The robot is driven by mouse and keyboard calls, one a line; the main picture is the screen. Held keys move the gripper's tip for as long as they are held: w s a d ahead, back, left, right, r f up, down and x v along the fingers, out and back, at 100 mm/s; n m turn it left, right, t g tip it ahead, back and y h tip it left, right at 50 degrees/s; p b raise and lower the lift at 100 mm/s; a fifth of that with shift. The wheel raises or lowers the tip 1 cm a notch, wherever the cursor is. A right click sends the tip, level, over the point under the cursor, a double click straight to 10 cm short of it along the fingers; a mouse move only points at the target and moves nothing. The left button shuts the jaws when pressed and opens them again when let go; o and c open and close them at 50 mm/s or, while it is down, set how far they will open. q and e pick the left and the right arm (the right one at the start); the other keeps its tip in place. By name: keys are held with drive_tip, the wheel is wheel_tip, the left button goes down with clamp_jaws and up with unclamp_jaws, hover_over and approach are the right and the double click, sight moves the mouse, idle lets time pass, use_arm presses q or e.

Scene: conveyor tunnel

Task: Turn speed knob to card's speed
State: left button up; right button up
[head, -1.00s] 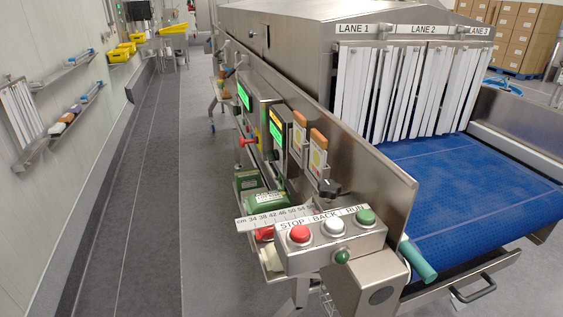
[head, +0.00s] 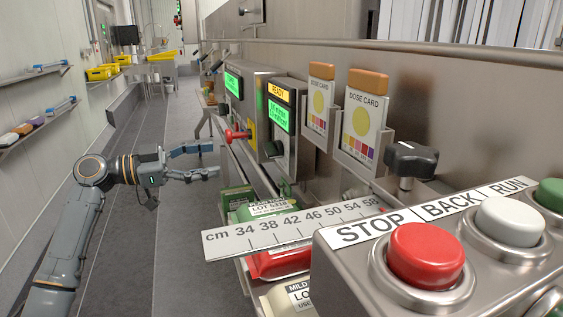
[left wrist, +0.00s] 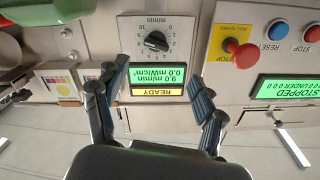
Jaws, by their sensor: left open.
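The speed knob (left wrist: 157,41) is a black dial marked m/min, upside down in the left wrist view. It sits on a grey panel next to a green display (left wrist: 157,76) reading 9.0 m/min and 0.0 mW/cm², with a yellow READY strip. In the head view the same panel display (head: 279,115) shows, with the knob (head: 272,149) below it seen edge-on. Two dose cards (head: 320,103) (head: 361,120) hang to its right; I cannot read a speed on them. My left gripper (head: 213,160) is open and empty, apart from the panel, its fingers (left wrist: 155,85) spread before the display.
A red stop button (left wrist: 238,54) and blue reset button (left wrist: 277,29) are beside the knob panel. In front are a ruler (head: 290,229), green packs (head: 262,208) and a button box with red (head: 426,252) and white buttons (head: 510,220). The aisle floor (head: 130,230) at left is clear.

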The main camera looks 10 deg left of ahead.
sight(265, 149)
use_arm(q)
drive_tip(key=x, duration=0.9)
drive_tip(key=r+x, duration=0.1)
drive_tip(key=x, duration=0.3)
drive_tip(key=shift+s+d+p, duration=0.1)
drive_tip(key=shift+d+p, duration=0.2)
drive_tip(key=shift+d, duration=0.2)
drive_tip(key=c, duration=1.2)
drive_tip(key=shift+o, duration=0.2)
